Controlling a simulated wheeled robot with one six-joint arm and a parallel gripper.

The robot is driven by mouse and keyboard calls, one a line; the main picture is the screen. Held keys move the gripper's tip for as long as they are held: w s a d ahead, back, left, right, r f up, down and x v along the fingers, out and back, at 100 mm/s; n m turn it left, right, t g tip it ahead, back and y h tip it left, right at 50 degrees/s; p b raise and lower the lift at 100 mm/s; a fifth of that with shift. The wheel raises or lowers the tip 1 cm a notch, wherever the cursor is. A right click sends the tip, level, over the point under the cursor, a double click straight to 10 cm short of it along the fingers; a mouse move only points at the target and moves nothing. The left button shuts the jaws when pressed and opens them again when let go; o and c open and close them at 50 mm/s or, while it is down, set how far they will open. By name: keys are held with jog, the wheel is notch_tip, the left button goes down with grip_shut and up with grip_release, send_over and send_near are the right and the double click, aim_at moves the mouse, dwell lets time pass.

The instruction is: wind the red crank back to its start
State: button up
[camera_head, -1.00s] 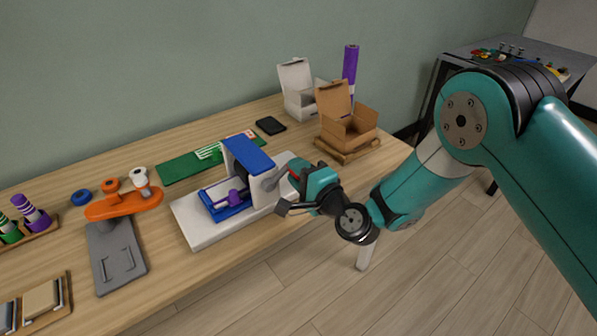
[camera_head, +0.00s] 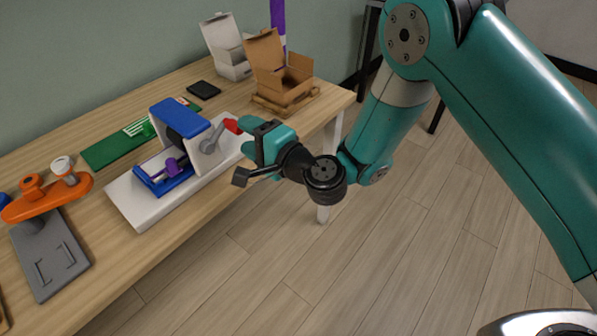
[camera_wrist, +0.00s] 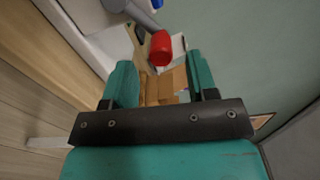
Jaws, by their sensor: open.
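The red crank handle (camera_head: 233,126) sits on a grey crank arm (camera_head: 210,144) on the right side of a blue and white machine (camera_head: 175,120). The crank arm slants up and right in the head view. My gripper (camera_head: 245,137) is open and just right of the red handle. In the wrist view, the red handle (camera_wrist: 160,48) shows at the fingertips, roughly between my two teal fingers (camera_wrist: 162,75), with gaps to either side. The fingers do not appear to touch it. Nothing is held.
The machine's white base (camera_head: 128,205) stands near the table's front edge. An open cardboard box (camera_head: 285,85) on a wooden pallet and a white box (camera_head: 230,62) stand behind. An orange part (camera_head: 45,200) on a grey plate is at left. Open floor lies right of the table.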

jog(key=d+b, duration=0.1)
jog(key=s+b, duration=0.1)
jog(key=shift+s+d+f+b, duration=0.1)
jog(key=shift+d+f+b, duration=0.25)
jog(key=shift+d+b, duration=0.05)
jog(key=b+v, duration=1.1)
jog(key=b, duration=0.2)
jog(key=shift+r+b, duration=0.3)
jog(key=shift+a, duration=0.1)
